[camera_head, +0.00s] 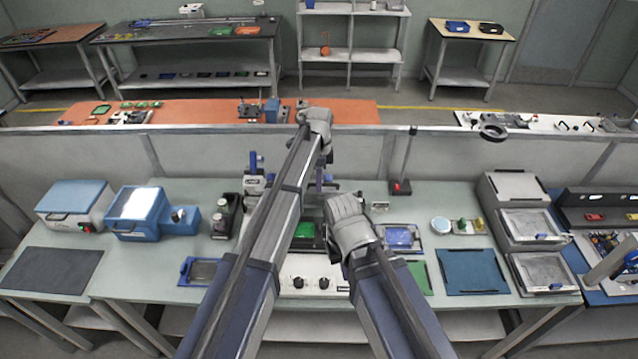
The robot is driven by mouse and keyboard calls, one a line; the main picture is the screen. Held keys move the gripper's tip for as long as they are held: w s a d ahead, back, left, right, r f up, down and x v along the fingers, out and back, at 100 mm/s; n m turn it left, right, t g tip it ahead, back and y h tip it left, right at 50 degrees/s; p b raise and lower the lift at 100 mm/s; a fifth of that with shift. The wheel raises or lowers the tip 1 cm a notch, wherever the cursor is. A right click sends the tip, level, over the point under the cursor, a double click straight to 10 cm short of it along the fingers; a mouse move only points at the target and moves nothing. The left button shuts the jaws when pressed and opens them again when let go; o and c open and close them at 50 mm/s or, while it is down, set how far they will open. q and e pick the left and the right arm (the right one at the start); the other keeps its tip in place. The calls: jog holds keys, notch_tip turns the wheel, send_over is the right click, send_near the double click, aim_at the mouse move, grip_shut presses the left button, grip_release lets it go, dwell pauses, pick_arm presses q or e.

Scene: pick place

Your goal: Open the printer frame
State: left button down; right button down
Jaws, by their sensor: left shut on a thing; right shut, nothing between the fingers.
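The printer stands on the pale green bench in the middle, with a white base (305,281) with dark knobs and a green board (304,231) partly in view. My arms cover much of it, so its frame is not clearly visible. My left gripper (326,150) is the higher one, over the printer's back. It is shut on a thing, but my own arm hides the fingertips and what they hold. My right gripper (340,245) is lower, at the printer's right side, shut and empty.
Two blue and white machines (140,208) stand to the left. A blue tray (472,271) and stacked grey drawer units (535,228) are to the right. A thin post with a red base (400,187) stands behind. A low partition (250,155) runs behind the bench.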

pick_arm(q)
jog(key=shift+w, duration=0.15)
jog(key=c, duration=1.3)
grip_release()
jog(key=shift+o, duration=1.3)
jog(key=shift+w+f, duration=0.2)
jog(key=shift+o, duration=0.8)
jog(key=shift+s+r, duration=0.1)
jog(key=shift+s, duration=0.1)
pick_arm(e)
jog(key=shift+w, duration=0.15)
pick_arm(q)
jog(key=shift+r, duration=0.1)
notch_tip(320, 180, up, 8)
jog(key=p, duration=0.8)
jog(key=shift+w+f, duration=0.2)
jog(key=shift+w, duration=0.1)
pick_arm(e)
notch_tip(320, 180, up, 8)
jog(key=shift+f, duration=0.15)
